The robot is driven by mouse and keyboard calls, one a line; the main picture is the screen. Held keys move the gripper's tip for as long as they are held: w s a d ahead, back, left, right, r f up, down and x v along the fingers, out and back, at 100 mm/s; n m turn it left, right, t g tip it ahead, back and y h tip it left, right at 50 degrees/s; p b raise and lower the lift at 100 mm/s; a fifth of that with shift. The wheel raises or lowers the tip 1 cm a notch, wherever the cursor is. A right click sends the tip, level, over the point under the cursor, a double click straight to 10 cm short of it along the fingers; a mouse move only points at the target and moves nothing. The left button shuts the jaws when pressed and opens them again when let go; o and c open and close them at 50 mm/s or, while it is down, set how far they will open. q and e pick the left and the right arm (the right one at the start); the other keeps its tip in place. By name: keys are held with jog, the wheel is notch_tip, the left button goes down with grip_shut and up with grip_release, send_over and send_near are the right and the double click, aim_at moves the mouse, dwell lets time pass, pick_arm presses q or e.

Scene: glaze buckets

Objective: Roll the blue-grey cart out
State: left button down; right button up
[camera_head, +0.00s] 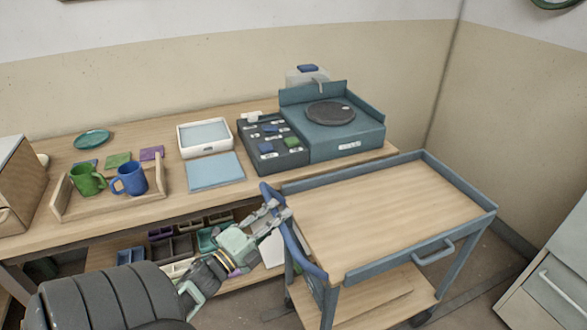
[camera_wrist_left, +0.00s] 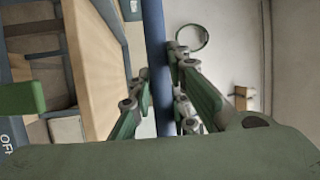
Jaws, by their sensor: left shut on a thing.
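The blue-grey cart (camera_head: 461,185) stands at the right of the head view, upright, with a rimmed wooden top and a lower wooden shelf. A blue push bar (camera_head: 300,257) runs along its left end, and a small grey-blue handle (camera_head: 433,255) sits on its front side. My left gripper (camera_head: 279,210) reaches in from the left and is shut on the push bar. In the left wrist view the bar (camera_wrist_left: 155,50) passes between the fingers (camera_wrist_left: 157,97). My right gripper is not in view.
A long wooden table (camera_head: 225,208) stands left of the cart, close to its back corner. It holds a tray (camera_head: 63,200) with mugs and a teal wheel unit (camera_head: 345,143). A grey cabinet (camera_head: 560,285) stands at the right. Bare floor shows between cart and cabinet.

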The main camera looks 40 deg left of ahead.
pick_arm(q)
jog(key=shift+s+a+f, duration=0.1)
jog(key=shift+s+a, duration=0.05)
jog(key=shift+s, duration=0.3)
jog(key=shift+s+a+f, duration=0.1)
jog(key=shift+s+a, duration=0.05)
jog(key=shift+s, duration=0.3)
jog(key=c, duration=1.6)
grip_release()
jog(key=shift+r, duration=0.15)
jog(key=shift+c, duration=0.2)
jog(key=s+f, duration=0.2)
jog(key=s, duration=0.9)
jog(key=shift+s, duration=0.35)
jog(key=shift+f, duration=0.1)
